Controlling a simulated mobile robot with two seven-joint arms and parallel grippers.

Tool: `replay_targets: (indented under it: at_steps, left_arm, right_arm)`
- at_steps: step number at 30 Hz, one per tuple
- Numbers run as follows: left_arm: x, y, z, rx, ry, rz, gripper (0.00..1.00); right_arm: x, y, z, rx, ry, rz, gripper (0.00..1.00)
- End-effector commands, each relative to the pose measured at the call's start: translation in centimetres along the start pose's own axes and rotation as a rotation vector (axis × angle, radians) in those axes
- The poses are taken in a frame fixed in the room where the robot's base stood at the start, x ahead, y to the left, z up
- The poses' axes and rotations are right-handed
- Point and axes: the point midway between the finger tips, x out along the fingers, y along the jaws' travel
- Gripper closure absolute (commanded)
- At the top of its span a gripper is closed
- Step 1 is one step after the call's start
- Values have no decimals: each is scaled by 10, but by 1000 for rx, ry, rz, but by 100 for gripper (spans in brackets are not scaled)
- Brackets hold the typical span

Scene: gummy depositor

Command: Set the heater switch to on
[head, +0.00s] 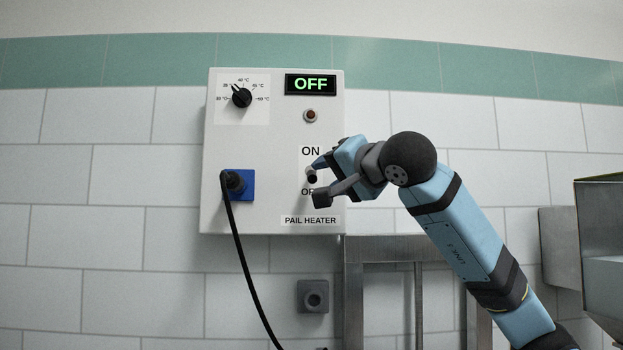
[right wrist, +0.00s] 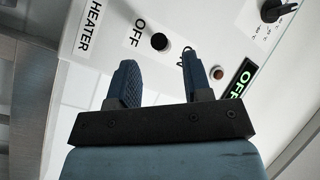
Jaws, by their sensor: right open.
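The pail heater box (head: 275,190) is a pale panel on the tiled wall. Its heater switch (head: 312,178) is a small black lever between the ON label (head: 311,151) and the partly covered OFF label (head: 306,191). The green display (head: 310,84) reads OFF. My right gripper (head: 319,183) is open in front of the switch, one finger above it and one below. In the right wrist view the switch's black knob (right wrist: 160,42) shows between and beyond the open fingertips (right wrist: 158,58). Contact is not visible. My left gripper is out of view.
A temperature dial (head: 242,97) and a dark red lamp (head: 310,116) sit on the panel. A black cable (head: 240,255) hangs from the blue socket (head: 246,185) at left. A metal frame (head: 385,245) stands below right, and a steel hopper (head: 602,230) is at far right.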

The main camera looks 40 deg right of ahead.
Motion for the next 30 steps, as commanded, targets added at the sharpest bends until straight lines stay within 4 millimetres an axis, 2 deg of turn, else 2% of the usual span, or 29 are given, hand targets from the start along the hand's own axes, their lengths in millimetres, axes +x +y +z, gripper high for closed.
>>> replay_targets:
  at_steps: [3, 9, 14, 21, 22, 23, 27, 28, 30]
  left_arm:
    - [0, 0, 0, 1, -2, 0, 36]
    - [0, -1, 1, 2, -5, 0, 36]
    - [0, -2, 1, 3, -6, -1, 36]
    - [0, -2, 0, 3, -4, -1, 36]
    - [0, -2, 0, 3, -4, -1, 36]
    - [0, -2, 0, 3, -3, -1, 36]
    - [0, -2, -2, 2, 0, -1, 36]
    - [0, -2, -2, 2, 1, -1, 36]
    - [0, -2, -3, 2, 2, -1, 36]
  right_arm:
    - [24, 0, 0, 2, -2, 1, 55]
    - [50, 0, 0, 1, -2, 1, 55]
    - [58, 0, 0, 1, -1, -1, 55]
    - [59, 0, 1, 0, -1, -1, 55]
    - [59, 0, 0, 1, -1, -1, 57]
    - [59, 0, 1, 0, -1, -1, 64]
    - [58, 0, 0, 1, -1, -1, 96]
    - [58, 0, 0, 1, -1, -1, 100]
    - [58, 0, 0, 1, -1, -1, 100]
